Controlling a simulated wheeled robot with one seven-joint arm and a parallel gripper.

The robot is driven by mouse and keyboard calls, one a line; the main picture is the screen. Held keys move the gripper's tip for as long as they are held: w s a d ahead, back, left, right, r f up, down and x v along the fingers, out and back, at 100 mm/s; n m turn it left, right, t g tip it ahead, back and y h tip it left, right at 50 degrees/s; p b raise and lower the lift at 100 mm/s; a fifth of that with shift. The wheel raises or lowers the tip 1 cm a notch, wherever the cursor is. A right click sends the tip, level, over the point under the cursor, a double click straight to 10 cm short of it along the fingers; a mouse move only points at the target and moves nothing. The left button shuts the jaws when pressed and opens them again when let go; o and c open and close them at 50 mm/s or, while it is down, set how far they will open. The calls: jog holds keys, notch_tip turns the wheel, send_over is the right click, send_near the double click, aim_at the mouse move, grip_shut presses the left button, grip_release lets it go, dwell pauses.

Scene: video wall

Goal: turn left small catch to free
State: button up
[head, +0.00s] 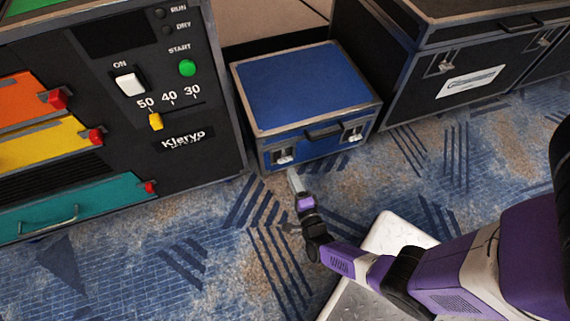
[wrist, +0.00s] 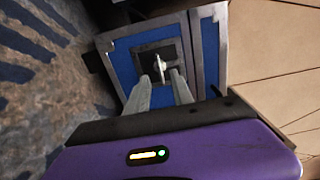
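The blue case (head: 305,85) with metal edges stands shut on the carpet. Its left small catch (head: 284,155) is on the front face, left of the black handle; the right catch (head: 352,134) is on the other side of the handle. My gripper (head: 294,180) is just in front of and below the left catch. In the wrist view, the two grey fingers of my gripper (wrist: 160,77) are apart, with empty space between them. A light metal catch tab (wrist: 158,64) on a dark plate shows just beyond the fingertips, roughly centred between them. Contact cannot be told.
A black machine (head: 180,120) with coloured drawers, a white switch and a green button stands to the left. A large black case (head: 455,75) stands to the right. The patterned carpet (head: 215,270) in front is open.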

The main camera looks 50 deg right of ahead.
aim_at(286, 162)
jog(key=shift+b+x, duration=0.95)
jog(key=shift+x, duration=1.85)
jog(key=shift+c, duration=0.5)
grip_shut()
